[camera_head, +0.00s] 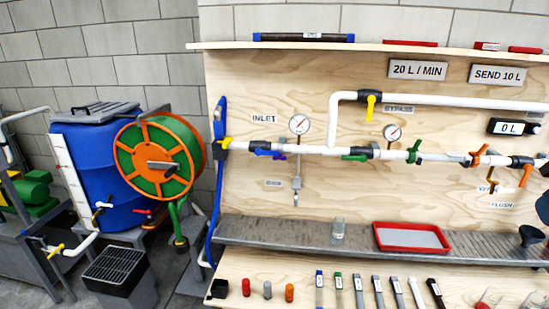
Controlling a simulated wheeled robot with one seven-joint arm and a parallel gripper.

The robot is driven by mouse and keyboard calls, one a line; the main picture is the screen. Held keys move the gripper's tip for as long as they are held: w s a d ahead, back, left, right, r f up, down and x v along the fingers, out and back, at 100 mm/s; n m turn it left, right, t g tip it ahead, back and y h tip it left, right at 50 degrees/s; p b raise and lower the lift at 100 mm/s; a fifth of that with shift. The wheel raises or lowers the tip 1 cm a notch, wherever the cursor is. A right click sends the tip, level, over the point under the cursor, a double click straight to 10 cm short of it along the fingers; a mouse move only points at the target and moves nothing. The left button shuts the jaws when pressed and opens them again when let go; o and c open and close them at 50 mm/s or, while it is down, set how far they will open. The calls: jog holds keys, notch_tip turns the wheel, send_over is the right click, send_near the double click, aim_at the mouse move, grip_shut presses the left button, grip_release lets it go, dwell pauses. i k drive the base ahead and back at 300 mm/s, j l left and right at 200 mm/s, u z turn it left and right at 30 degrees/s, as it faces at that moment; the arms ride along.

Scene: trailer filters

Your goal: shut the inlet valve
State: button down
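The INLET label (264,118) is on the plywood panel, above the left end of the white main pipe. Just below it, a dark valve body with a blue lever (264,153) sits on the pipe. The blue lever appears to lie along the pipe. A yellow fitting (226,143) is at the pipe's left end, where the blue hose joins. My gripper is not clearly in view; a dark shape is cut off at the right edge, and I cannot tell what it is.
Gauges (299,124), a yellow-handled bypass valve (371,104) and a green lever (355,157) are further right. A grey ledge (290,232) with a red tray (378,246) runs below. A hose reel (160,160) and blue tank (92,180) stand left.

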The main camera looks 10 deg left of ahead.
aim_at(258, 152)
jog(key=i+j+u, duration=0.25)
jog(key=i, duration=0.2)
jog(key=i+j+u, duration=0.1)
jog(key=i+u, duration=0.2)
jog(key=i, duration=0.2)
